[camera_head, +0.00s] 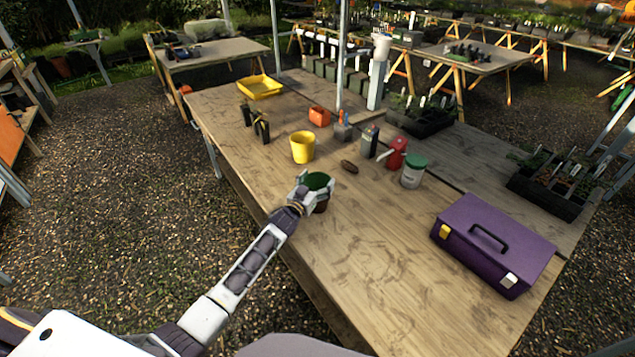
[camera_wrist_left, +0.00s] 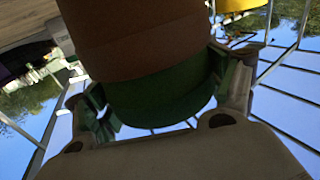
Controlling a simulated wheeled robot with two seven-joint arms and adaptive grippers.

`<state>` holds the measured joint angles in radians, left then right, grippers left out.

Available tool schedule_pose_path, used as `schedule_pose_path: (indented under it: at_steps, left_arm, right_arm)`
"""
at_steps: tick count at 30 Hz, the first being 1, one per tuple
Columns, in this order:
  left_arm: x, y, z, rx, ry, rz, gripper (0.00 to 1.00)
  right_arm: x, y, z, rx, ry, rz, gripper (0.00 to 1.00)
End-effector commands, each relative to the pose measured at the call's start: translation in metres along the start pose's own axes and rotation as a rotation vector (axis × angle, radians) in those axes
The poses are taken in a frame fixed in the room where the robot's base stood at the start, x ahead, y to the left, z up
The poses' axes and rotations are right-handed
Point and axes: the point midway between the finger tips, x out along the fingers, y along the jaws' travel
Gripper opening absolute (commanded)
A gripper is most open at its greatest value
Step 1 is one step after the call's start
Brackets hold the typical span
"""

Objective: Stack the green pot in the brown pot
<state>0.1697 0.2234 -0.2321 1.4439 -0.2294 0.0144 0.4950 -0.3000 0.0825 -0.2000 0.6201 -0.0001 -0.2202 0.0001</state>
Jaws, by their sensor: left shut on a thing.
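The green pot (camera_head: 317,180) is upright near the left edge of the wooden table, its open top showing between the fingers of my left gripper (camera_head: 315,189). My left gripper is shut on the green pot's side. The brown pot (camera_head: 321,207) shows just below it, mostly hidden by the fingers. In the left wrist view, which is upside down, a green band of the green pot (camera_wrist_left: 160,98) lies between the fingers, directly against the brown pot (camera_wrist_left: 140,40). The green pot appears to sit in the brown pot's mouth; how deep I cannot tell. My right gripper is out of view.
A yellow pot (camera_head: 302,147) stands just behind. A purple toolbox (camera_head: 492,243) is at front right. The table's front middle is clear.

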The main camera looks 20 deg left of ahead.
Motion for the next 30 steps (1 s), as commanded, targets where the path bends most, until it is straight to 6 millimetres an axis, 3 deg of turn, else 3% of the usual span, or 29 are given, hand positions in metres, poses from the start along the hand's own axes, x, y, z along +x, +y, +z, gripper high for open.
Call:
schedule_pose_path:
  at_steps: [2,3,6,26,30]
  left_arm:
    - [0.000,0.000,0.002,0.000,0.000,0.000,0.60]
    - [0.000,0.000,0.002,0.000,0.000,0.000,0.87]
    - [0.000,0.000,0.001,0.000,0.000,0.000,1.00]
    - [0.000,0.000,-0.007,0.000,0.000,0.000,1.00]
    - [-0.009,0.000,-0.006,-0.001,-0.002,-0.001,1.00]
  right_arm:
    - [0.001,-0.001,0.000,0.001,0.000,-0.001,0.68]
    - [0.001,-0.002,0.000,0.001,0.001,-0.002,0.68]
    - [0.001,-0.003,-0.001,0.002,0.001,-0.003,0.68]
    - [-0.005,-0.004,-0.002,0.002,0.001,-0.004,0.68]
    - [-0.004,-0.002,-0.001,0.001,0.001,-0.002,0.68]
